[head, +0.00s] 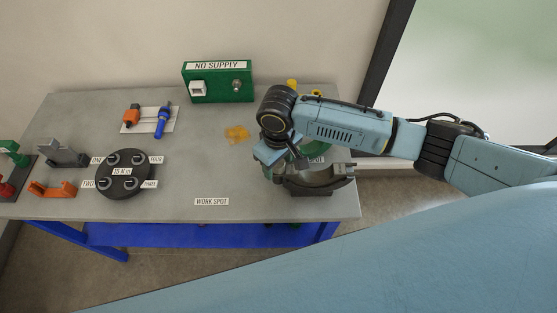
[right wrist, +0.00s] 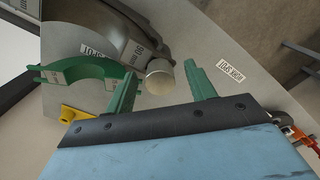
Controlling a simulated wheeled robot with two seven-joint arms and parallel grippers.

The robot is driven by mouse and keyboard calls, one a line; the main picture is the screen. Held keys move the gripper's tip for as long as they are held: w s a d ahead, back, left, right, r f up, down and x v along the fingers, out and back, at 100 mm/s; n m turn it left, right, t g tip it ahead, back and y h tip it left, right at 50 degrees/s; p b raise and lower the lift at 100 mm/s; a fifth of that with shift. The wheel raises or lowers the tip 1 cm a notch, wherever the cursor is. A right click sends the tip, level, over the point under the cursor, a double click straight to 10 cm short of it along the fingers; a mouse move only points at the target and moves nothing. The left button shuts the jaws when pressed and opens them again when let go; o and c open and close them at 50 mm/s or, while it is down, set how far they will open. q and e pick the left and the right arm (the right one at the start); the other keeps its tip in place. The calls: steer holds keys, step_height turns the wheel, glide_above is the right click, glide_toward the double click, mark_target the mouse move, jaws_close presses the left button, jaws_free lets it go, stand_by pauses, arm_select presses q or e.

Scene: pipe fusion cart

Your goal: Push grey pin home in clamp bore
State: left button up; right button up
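The grey pin (right wrist: 159,77) shows in the right wrist view as a pale round end with a short shank, beside the grey curved clamp body (right wrist: 75,35). How deep it sits in the bore cannot be told. My right gripper (right wrist: 161,72) has its two green fingers apart, one on each side of the pin end, with gaps showing. In the head view the grey clamp (head: 318,181) stands at the table's right end, and my right gripper (head: 272,158) is down at its left side. The pin is hidden there by my arm. My left gripper is not in view.
A green half-ring (right wrist: 85,70) lies beside the clamp body. On the table (head: 200,180) are a dark round holder (head: 124,174), a green NO SUPPLY box (head: 218,82), a blue tool (head: 163,121) and an orange bracket (head: 52,190). The area around the WORK SPOT label (head: 211,202) is clear.

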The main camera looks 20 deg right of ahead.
step_height(320, 180, up, 14)
steer(key=shift+f, duration=0.25)
stand_by(0.5)
